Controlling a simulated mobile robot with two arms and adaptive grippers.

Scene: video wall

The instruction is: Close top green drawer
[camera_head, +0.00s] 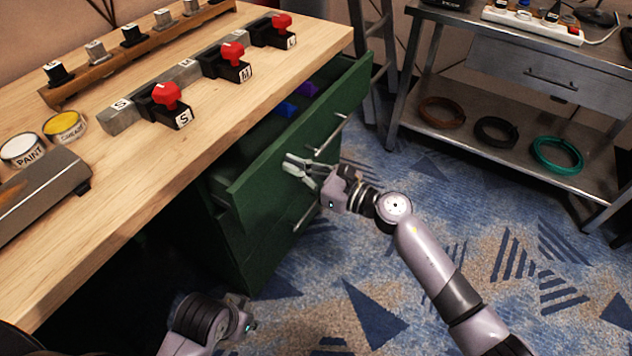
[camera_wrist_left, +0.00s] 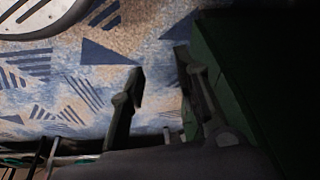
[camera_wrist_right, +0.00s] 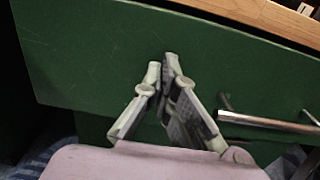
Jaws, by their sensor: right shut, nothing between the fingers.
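The top green drawer (camera_head: 250,190) is pulled out from under the wooden worktop; its inside shows, with a blue item (camera_head: 286,109) and a purple item (camera_head: 306,89) in it. Its metal handle (camera_head: 331,134) also shows in the right wrist view (camera_wrist_right: 265,123). My right gripper (camera_head: 288,163) is shut and empty, its tips at the drawer's front panel, left of the handle; contact is unclear. The right wrist view shows the closed fingertips (camera_wrist_right: 169,60) against the green panel. My left gripper (camera_wrist_left: 160,65) is open and empty, low beside a dark green surface.
The worktop (camera_head: 230,110) holds red-knobbed clamps (camera_head: 167,97), a rail with several blocks (camera_head: 135,36) and paint cans (camera_head: 63,126). A lower drawer handle (camera_head: 306,215) shows below. A metal shelf table (camera_head: 520,160) stands right. Patterned carpet is clear between.

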